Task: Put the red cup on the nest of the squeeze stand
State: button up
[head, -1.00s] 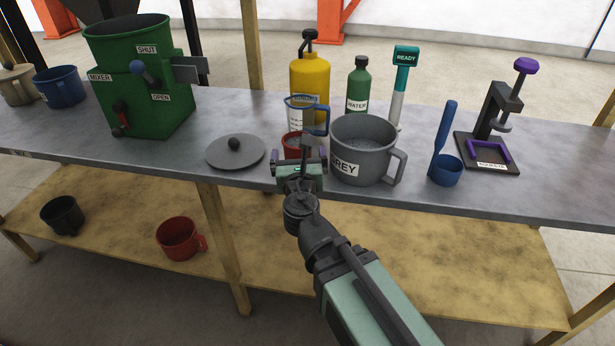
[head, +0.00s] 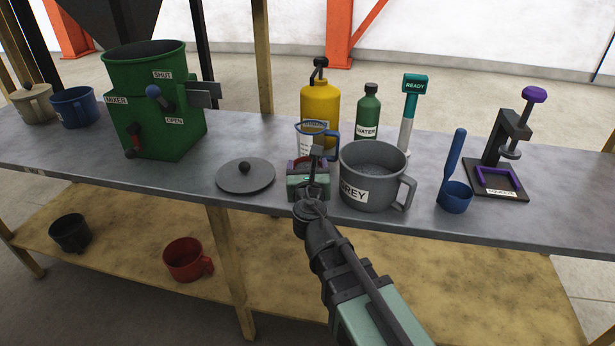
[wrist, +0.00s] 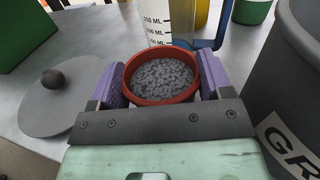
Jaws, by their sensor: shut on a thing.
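The red cup (wrist: 161,97) is small and full of grey granules in the wrist view. My gripper (wrist: 160,82) is shut on it, with a purple pad on each side. In the head view my gripper (head: 309,166) hides most of the cup, and it stands between the grey lid and the grey pot. I cannot tell whether the cup touches the bench. The squeeze stand (head: 503,145) is at the right end of the bench, with a dark upright and a purple knob. Its nest (head: 495,177) is a purple open frame on the dark base, and it looks empty.
Close around my gripper are the large GREY pot (head: 370,170), the round grey lid (head: 245,176) and a clear measuring jug (head: 315,139). A blue scoop (head: 454,192) with an upright handle stands between the pot and the stand. A yellow bottle (head: 320,100) and green WATER bottle (head: 368,113) stand behind.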

jog(key=c, duration=0.3)
jog(key=shift+r, duration=0.15)
notch_tip(320, 180, up, 20)
jog(key=p, duration=2)
